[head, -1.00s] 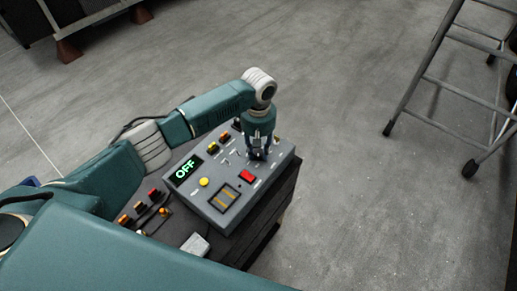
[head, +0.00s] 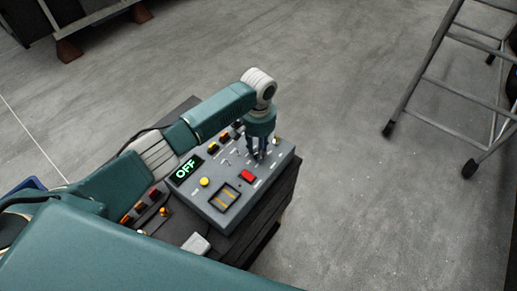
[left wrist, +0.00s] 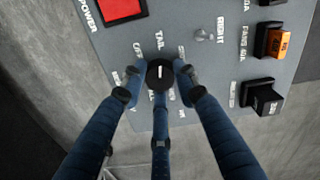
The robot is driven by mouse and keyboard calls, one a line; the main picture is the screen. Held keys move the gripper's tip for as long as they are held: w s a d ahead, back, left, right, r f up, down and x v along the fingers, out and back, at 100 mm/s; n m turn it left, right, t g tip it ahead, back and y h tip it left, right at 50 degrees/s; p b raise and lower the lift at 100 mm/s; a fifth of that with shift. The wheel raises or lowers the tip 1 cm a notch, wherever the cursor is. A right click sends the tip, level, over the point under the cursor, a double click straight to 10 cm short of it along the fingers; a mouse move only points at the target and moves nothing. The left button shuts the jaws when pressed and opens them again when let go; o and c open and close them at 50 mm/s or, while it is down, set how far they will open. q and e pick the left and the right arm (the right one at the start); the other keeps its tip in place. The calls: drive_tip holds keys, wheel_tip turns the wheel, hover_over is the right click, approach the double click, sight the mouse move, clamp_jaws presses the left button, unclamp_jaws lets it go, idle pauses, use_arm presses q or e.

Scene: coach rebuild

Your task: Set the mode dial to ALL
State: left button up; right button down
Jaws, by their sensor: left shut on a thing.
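The mode dial (left wrist: 160,74) is a round black knob with a white mark, set in the grey control panel (left wrist: 122,52). In the left wrist view the mark stands nearly upright, below the label TAIL; other labels around it are partly covered by the fingers. My left gripper (head: 258,157) points down at the panel's right part. Its blue fingers are shut around the dial, and they also fill the left wrist view (left wrist: 158,82). The panel's display (head: 186,167) reads OFF in green. The dial is hidden behind the fingers in the head view. My right gripper is not in view.
Near the dial are a red power switch (left wrist: 121,9) and a small toggle (left wrist: 204,33). Orange and black switches (left wrist: 271,41) stand to the right in the wrist view. A yellow button (head: 204,182) sits below the display. A ladder (head: 450,85) stands on clear floor at right.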

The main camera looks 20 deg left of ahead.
use_arm(q)
drive_tip(key=m, duration=0.4)
drive_tip(key=shift+m, duration=0.3)
drive_tip(key=m, duration=0.5)
drive_tip(key=shift+r+m, duration=0.1)
drive_tip(key=shift+m, duration=0.2)
drive_tip(key=m, duration=1)
drive_tip(key=shift+w+m, duration=0.1)
drive_tip(key=shift+m, duration=0.3)
drive_tip(key=m+b, duration=0.1)
drive_tip(key=m, duration=0.3)
drive_tip(key=shift+m, duration=0.3)
drive_tip(key=m+b, duration=0.1)
drive_tip(key=m, duration=0.3)
drive_tip(key=shift+m, duration=0.3)
drive_tip(key=m+b, duration=0.1)
drive_tip(key=m, duration=0.4)
drive_tip(key=shift+m+b, duration=0.9)
drive_tip(key=shift+m, duration=1.6)
